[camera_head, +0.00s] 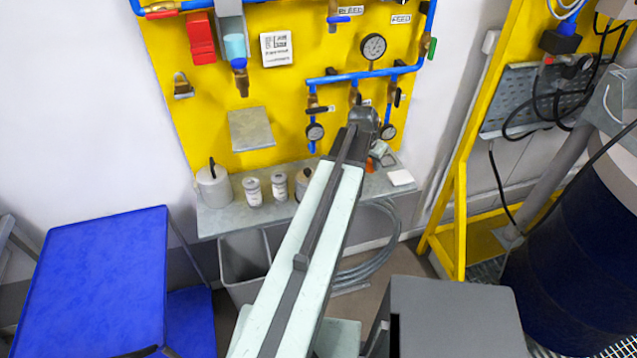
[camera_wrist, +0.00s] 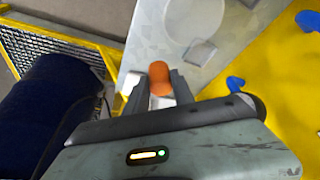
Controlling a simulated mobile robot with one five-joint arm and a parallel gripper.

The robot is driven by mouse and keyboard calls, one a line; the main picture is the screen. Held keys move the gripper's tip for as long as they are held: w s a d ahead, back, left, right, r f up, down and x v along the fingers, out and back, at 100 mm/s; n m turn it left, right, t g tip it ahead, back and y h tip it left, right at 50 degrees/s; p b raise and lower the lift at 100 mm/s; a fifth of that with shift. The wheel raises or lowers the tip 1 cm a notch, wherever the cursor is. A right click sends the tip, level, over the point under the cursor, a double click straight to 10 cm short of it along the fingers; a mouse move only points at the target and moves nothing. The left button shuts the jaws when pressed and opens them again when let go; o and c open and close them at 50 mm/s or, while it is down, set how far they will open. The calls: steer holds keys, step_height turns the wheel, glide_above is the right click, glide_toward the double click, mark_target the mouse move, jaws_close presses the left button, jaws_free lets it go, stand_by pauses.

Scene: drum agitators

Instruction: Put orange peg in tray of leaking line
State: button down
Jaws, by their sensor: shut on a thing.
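In the wrist view the orange peg (camera_wrist: 160,75) sits upright between the two fingers of my gripper (camera_wrist: 158,92), which is shut on it. In the head view my arm hides most of the gripper (camera_head: 377,152). A small patch of the orange peg (camera_head: 370,165) shows there, over the right part of the grey shelf (camera_head: 226,222). The pipe lines (camera_head: 362,76) with gauges and valves run on the yellow panel above. I cannot tell which line leaks, nor pick out its tray.
A blue table (camera_head: 95,275) is at left, a dark blue drum (camera_head: 590,260) at right.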

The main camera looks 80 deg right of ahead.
steer(key=shift+w+d+f+n, duration=0.15)
steer(key=shift+w+d+n, duration=0.1)
steer(key=shift+d+n, duration=0.3)
steer(key=w, duration=0.6)
steer(key=w+f+b, duration=0.1)
steer(key=w, duration=0.5)
steer(key=w+d+f+b, duration=0.1)
steer(key=w, duration=0.5)
steer(key=shift+f, duration=0.1)
step_height(320, 180, down, 5)
steer(key=b, duration=0.5)
steer(key=shift+f, duration=0.15)
steer(key=shift+r, duration=0.25)
steer(key=shift+f, duration=0.15)
steer(key=c, duration=1.1)
jaws_free()
steer(key=shift+d, duration=0.1)
